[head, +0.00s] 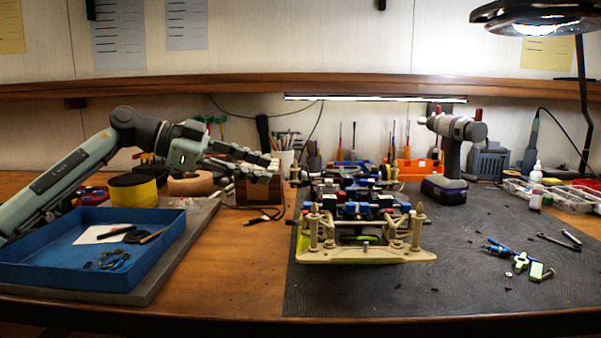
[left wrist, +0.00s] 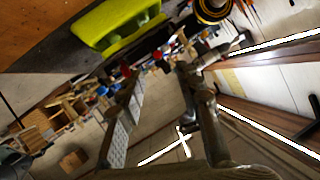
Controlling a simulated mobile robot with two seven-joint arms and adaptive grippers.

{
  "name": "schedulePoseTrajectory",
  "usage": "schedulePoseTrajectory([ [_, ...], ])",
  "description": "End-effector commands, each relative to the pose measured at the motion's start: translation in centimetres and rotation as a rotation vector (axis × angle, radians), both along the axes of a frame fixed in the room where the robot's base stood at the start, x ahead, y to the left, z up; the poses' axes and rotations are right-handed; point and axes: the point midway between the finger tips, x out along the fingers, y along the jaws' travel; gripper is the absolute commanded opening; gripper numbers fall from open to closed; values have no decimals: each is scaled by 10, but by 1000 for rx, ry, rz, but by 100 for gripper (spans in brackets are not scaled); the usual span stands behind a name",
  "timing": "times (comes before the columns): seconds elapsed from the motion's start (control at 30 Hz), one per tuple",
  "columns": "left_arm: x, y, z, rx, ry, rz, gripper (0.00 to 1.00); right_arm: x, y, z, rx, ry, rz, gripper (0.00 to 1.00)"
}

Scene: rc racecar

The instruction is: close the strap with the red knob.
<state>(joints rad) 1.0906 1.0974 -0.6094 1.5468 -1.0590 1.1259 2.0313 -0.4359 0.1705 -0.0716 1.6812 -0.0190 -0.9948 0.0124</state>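The RC car (head: 366,245) stands on the dark mat, its pale chassis facing me, with blue and black parts on top. Small red spots show among its parts, but I cannot tell which is the red knob, and the strap cannot be made out. My left gripper (head: 274,169) is left of the car's rear part, pointing right, fingers apart, with nothing seen between them. In the left wrist view the two fingers (left wrist: 160,78) are spread, and a yellow-green car part (left wrist: 122,24) shows beyond them at the top. My right gripper is in neither view.
A blue tray (head: 150,278) with small parts lies at the left. A purple-grey drill (head: 452,150) stands behind right of the car. Tools (head: 520,262) lie on the right of the mat (head: 470,290). A wooden block (head: 258,190) is below my left gripper.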

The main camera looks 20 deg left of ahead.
Motion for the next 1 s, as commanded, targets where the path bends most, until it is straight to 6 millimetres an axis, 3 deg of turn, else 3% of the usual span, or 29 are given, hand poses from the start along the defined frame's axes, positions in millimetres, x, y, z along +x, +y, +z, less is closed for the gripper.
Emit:
schedulePoseTrajectory([
  [0.4,29,-49,-20,-2,0,-4,34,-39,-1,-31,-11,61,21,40],
  [0.6,37,-60,-26,-1,-1,-2,34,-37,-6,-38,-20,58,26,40],
  [0.87,37,-61,-27,-1,0,-1,34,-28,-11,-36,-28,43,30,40],
  [1.0,37,-61,-27,-1,0,-1,17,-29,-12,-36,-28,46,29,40],
])
